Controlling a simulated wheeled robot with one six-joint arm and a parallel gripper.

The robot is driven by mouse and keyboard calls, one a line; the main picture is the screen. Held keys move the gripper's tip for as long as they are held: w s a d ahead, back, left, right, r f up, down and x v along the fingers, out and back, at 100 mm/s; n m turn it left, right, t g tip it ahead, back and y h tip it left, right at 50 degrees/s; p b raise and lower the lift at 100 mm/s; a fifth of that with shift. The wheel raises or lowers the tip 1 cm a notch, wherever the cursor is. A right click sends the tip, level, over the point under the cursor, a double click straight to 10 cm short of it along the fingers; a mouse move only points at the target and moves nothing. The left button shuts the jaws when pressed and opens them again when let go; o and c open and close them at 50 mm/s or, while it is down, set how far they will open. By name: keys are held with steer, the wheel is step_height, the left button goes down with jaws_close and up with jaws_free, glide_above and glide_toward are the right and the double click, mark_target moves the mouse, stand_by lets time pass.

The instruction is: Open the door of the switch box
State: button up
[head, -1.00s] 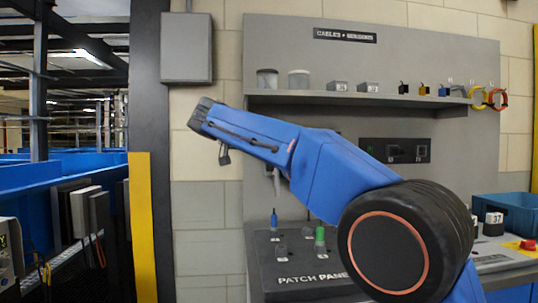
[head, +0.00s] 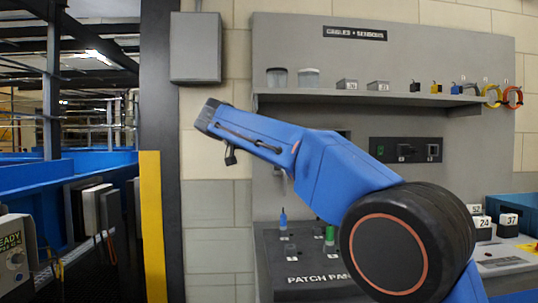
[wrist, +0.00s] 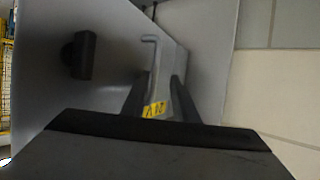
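A plain grey box (head: 195,47), apparently the switch box, hangs on the wall at the upper left in the head view. It looks shut; no handle shows on its front. My gripper (wrist: 160,80) shows in the wrist view, with two dark fingers on either side of a grey hooked piece (wrist: 152,60) with a yellow label. The fingers appear closed on it. Beyond is a grey surface (wrist: 110,75) with a black knob (wrist: 78,55). In the head view my arm reaches left below the box, and the fingers are hard to make out.
A grey panel (head: 450,60) carries a shelf (head: 430,98) with jars, small blocks and cables. A patch panel (head: 290,262) stands below it, partly hidden by my arm. A dark post (head: 155,100) and a yellow post (head: 151,225) stand at the left. A blue bin (head: 512,205) is at the right.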

steer(key=v, duration=1.7)
steer(key=shift+a, duration=0.2)
steer(key=shift+s, duration=0.15)
